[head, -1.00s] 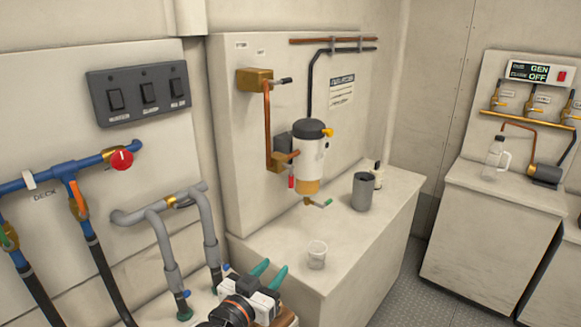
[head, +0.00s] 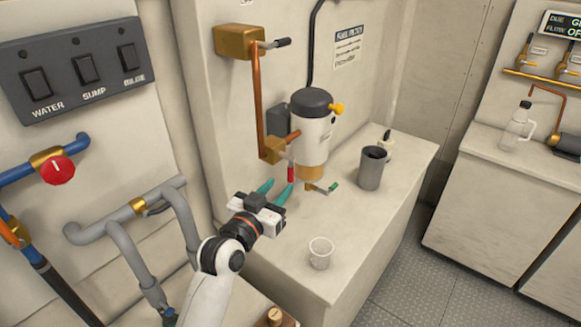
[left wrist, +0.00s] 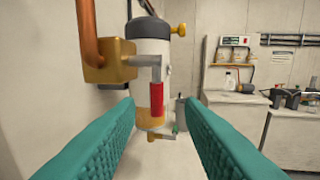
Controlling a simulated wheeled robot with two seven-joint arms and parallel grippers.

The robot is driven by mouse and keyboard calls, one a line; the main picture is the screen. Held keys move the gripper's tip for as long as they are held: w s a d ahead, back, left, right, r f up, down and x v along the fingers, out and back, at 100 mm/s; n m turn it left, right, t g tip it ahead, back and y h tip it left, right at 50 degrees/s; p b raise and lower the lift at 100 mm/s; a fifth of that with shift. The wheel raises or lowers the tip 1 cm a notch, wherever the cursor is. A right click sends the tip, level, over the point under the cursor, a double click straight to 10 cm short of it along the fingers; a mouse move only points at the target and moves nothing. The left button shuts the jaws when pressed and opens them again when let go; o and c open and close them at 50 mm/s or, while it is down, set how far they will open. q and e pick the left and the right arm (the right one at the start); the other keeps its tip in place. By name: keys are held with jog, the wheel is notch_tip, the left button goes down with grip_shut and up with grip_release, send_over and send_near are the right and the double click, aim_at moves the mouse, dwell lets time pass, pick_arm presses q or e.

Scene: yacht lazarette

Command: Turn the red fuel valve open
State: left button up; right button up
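My right gripper is not in view.
A copper pipe (head: 257,105) rises from the block to another brass valve (head: 238,42). A small drain lever (head: 322,188) sits under the filter. A clear cup (head: 320,253) and a grey cup (head: 372,168) stand on the counter (head: 350,225). A red knob (head: 57,170) is on the blue pipe.

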aim_at(289, 174)
pick_arm(q)
jog(key=x, duration=0.4)
jog(key=shift+w+p, duration=0.15)
jog(key=shift+p, duration=0.15)
jog(key=x, duration=0.3)
jog(key=shift+w+f+p, duration=0.15)
jog(key=shift+w+p, duration=0.05)
jog(key=shift+p, duration=0.1)
jog(key=shift+w, duration=0.15)
jog(key=shift+c, duration=0.2)
grip_shut()
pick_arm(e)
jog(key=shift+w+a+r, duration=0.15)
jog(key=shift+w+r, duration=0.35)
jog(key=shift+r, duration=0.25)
